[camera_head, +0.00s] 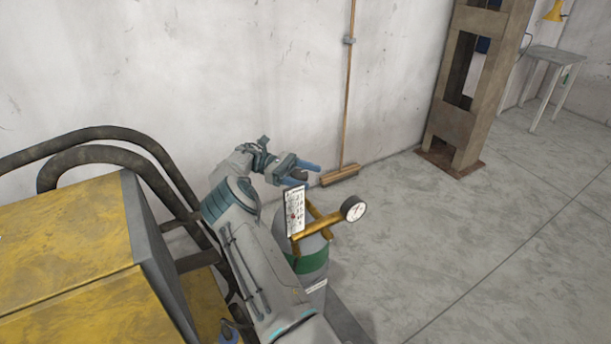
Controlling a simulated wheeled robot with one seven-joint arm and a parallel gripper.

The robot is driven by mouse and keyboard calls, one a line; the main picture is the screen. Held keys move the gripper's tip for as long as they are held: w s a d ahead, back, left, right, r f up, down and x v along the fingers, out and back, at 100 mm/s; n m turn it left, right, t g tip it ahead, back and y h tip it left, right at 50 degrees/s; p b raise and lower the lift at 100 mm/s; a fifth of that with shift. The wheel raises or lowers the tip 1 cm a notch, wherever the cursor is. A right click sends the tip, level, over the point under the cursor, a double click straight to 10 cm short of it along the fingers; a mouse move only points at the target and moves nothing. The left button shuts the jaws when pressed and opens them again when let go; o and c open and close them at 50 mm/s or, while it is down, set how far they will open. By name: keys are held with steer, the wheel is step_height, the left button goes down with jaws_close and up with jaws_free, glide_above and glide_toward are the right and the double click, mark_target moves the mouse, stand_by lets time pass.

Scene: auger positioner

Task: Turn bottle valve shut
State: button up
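The gas bottle (309,263) is grey with a green band and stands upright on the floor, partly hidden behind my arm. A brass fitting (318,228) on its top carries a round white gauge (353,209) to the right. A white printed tag (295,211) hangs at the fitting's left. The valve's handle cannot be made out clearly. My gripper (312,175) is above and behind the bottle's top, with its blue fingers pointing right. The fingers appear apart with nothing between them. Whether they touch any part of the bottle cannot be told.
A yellow machine (70,250) with thick dark hoses (100,140) stands at the left, close to my arm. A broom (340,176) leans on the wall behind. A rusty steel frame (460,125) and a small table (555,60) stand at the right. The floor right of the bottle is clear.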

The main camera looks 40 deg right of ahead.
mark_target(305, 174)
step_height(305, 174, up, 4)
steer(key=shift+r+b, duration=0.1)
steer(key=shift+b, duration=0.9)
steer(key=s+d+r+b, duration=0.3)
steer(key=s+d+r, duration=0.3)
steer(key=s, duration=0.4)
steer(key=shift+r, duration=0.4)
steer(key=shift+d, duration=0.1)
